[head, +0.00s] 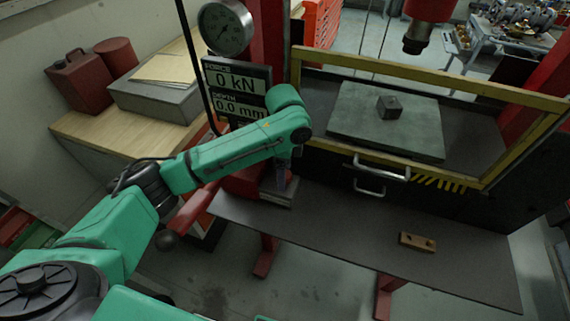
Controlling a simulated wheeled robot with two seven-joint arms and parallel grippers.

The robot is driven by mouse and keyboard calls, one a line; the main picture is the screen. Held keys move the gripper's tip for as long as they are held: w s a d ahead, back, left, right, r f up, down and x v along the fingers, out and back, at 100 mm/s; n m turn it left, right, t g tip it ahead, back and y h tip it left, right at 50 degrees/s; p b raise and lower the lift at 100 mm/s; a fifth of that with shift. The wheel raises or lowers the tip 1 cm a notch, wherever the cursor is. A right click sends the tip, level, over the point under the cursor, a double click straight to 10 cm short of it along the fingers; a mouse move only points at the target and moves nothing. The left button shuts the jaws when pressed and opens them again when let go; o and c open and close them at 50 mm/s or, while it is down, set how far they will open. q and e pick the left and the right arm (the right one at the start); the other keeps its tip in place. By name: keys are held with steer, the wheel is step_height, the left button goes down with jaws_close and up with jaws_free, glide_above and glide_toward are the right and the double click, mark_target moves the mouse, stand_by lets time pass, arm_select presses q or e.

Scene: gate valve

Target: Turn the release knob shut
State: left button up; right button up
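My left arm reaches in from the left, and its wrist is over the red pump unit (243,184) beside the press. My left gripper (284,184) points down at the right end of this unit, over a small grey block (277,196). The fingers are small and dark, so I cannot tell whether they are open or shut, or whether they touch anything. I cannot make out the release knob; the wrist and gripper may be covering it. My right gripper is not in view.
A display (238,92) reads 0 kN and 0.0 mm, below a round gauge (226,28). A yellow-framed guard (420,83) fronts the press bed, where a dark cube (389,106) sits on a plate (360,125).

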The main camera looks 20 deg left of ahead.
arm_select(q)
step_height(320, 180, up, 5)
steer(key=shift+b, duration=0.8)
step_height(320, 180, up, 10)
steer(key=shift+f+p, duration=0.25)
steer(key=shift+p, duration=0.1)
